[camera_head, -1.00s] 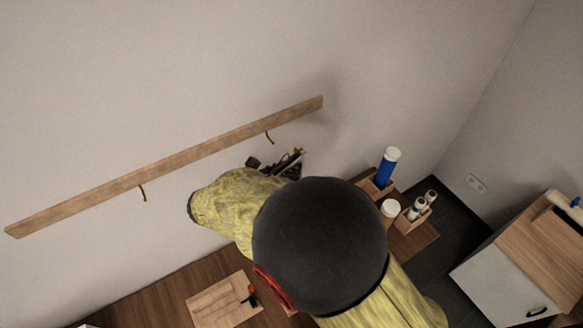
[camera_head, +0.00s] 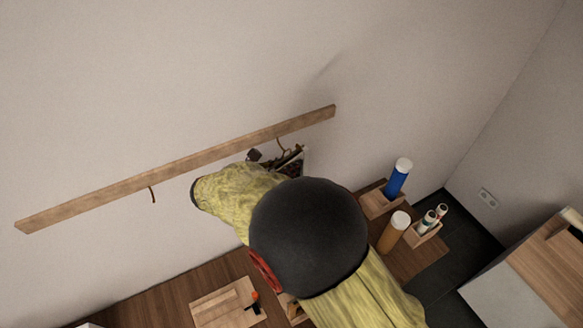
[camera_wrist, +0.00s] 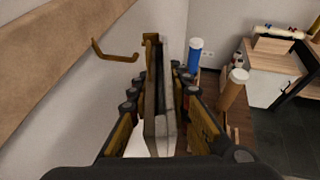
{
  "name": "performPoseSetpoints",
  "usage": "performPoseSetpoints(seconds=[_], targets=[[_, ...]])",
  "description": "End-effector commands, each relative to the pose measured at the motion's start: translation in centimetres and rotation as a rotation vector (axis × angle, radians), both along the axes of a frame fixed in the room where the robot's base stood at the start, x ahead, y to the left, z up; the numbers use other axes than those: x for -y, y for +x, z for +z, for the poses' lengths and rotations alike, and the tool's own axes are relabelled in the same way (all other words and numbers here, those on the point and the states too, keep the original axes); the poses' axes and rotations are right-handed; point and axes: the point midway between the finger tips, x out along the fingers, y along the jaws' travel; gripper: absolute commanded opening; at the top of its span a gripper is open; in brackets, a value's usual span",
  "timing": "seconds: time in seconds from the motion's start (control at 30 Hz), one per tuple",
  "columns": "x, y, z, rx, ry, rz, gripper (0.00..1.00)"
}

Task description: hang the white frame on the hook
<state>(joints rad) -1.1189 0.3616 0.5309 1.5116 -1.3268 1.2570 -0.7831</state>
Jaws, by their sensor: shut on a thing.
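The white frame (camera_wrist: 166,95) is seen nearly edge-on in the wrist view, between the fingers of my gripper (camera_wrist: 160,100), which is shut on it. In the head view only a small part of the frame (camera_head: 304,158) shows past my gripper (camera_head: 278,160); my arm hides the rest. The right hook (camera_head: 281,145) hangs from the wooden rail (camera_head: 180,167) just above my gripper. In the wrist view this hook (camera_wrist: 115,51) is left of the frame's far end, with a visible gap. A second hook (camera_head: 153,194) is further left on the rail and empty.
Below the wall is a wooden table with a board (camera_head: 228,303). A blue bottle (camera_head: 398,178), an orange-brown bottle (camera_head: 393,230) and a small holder with white-capped tubes (camera_head: 428,224) stand at its right. A cabinet (camera_head: 530,275) is further right. The wall above the rail is clear.

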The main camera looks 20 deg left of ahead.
Motion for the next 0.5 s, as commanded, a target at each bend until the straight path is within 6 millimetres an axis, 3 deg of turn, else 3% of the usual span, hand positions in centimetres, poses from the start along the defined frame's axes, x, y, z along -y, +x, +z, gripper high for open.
performPoseSetpoints(seconds=[0.5], targets=[[-2.0, 1.6, -0.6, 0.001, 0.000, 0.000, 0.00]])
